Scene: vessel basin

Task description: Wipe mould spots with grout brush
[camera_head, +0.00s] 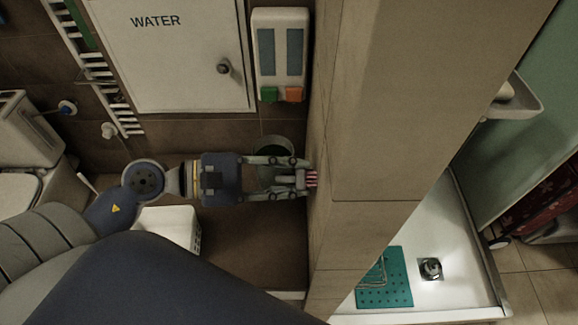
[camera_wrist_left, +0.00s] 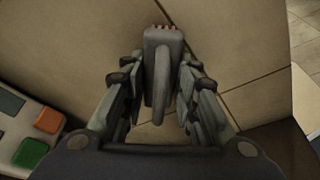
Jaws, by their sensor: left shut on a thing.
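My left gripper (camera_head: 299,179) reaches in from the left and is shut on the grout brush (camera_head: 312,179). The brush's pink-red bristles point right, at the tiled wall face; I cannot tell whether they touch it. In the left wrist view, the grey brush (camera_wrist_left: 161,75) stands between the two fingers, its red bristles at the far end by the tiles. The tiled wall (camera_head: 375,110) is beige with dark grout lines. I can make out no mould spots in either view. My right gripper is not in view.
A white WATER cabinet (camera_head: 180,60) and a dispenser (camera_head: 281,55) with green and orange buttons hang behind the arm. A bucket (camera_head: 272,150) is behind the gripper, and a white basket (camera_head: 172,226) is below the arm. Right of the wall is a shower tray (camera_head: 440,225) with a teal mat (camera_head: 398,278).

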